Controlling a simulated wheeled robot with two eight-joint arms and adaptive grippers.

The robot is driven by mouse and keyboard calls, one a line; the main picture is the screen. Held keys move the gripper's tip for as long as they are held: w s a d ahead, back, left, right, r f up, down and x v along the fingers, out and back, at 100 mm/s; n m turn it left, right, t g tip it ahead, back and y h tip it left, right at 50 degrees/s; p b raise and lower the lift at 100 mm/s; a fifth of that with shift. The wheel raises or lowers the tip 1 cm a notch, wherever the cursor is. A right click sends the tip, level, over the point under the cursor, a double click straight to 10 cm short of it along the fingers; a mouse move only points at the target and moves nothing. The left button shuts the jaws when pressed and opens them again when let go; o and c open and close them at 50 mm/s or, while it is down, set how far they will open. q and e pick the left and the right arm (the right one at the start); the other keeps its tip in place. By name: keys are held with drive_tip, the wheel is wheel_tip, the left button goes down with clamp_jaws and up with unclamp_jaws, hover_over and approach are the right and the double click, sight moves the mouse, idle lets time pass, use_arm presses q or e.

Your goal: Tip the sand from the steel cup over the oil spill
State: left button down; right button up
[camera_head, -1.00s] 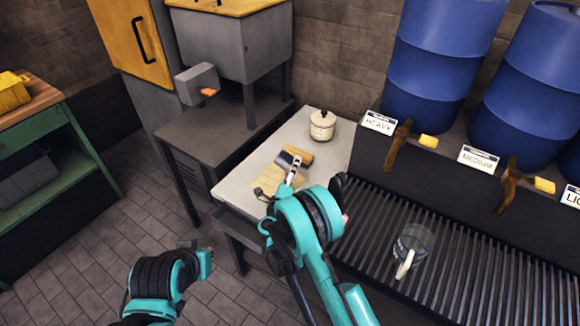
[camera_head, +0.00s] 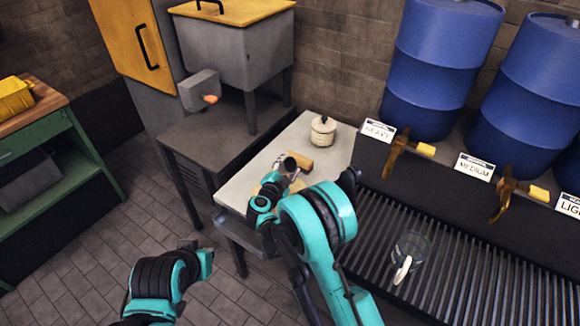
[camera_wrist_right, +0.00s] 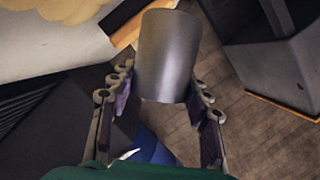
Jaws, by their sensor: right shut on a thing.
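The steel cup (camera_wrist_right: 167,55) is a plain grey cylinder between the fingers of my right gripper (camera_wrist_right: 160,98) in the right wrist view. In the head view the right gripper (camera_head: 280,168) holds the cup (camera_head: 290,164) over the pale table, tilted, with a dark round end showing. The inside of the cup and any sand left in it are hidden. A tan patch (camera_wrist_right: 62,18) lies on the tabletop; I cannot tell whether it is sand, oil or both. In the head view my arm partly covers it.
A wooden block (camera_head: 299,161) lies beside the cup on the pale table (camera_head: 243,186). A cream lidded pot (camera_head: 323,131) stands behind. A glass mug (camera_head: 409,252) sits on the slatted grate (camera_head: 460,270) at right. A grey tank (camera_head: 235,52) stands at the back left.

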drive_tip(key=r+n, duration=0.1)
drive_tip(key=n+g+p, duration=0.1)
drive_tip(key=n, duration=0.1)
drive_tip(key=r+n+h, duration=0.1)
drive_tip(key=shift+w+a+r+g, duration=0.15)
drive_tip(key=shift+a+r+g, duration=0.15)
drive_tip(key=shift+g, duration=0.1)
drive_tip(key=shift+w+a+r+n+g+h+p, duration=0.1)
drive_tip(key=shift+r+n+g+h+p, duration=0.2)
drive_tip(key=shift+n, duration=0.55)
drive_tip(key=shift+r+n+g+h+p, duration=0.15)
drive_tip(key=shift+r+n+h, duration=0.25)
drive_tip(key=shift+n, duration=0.45)
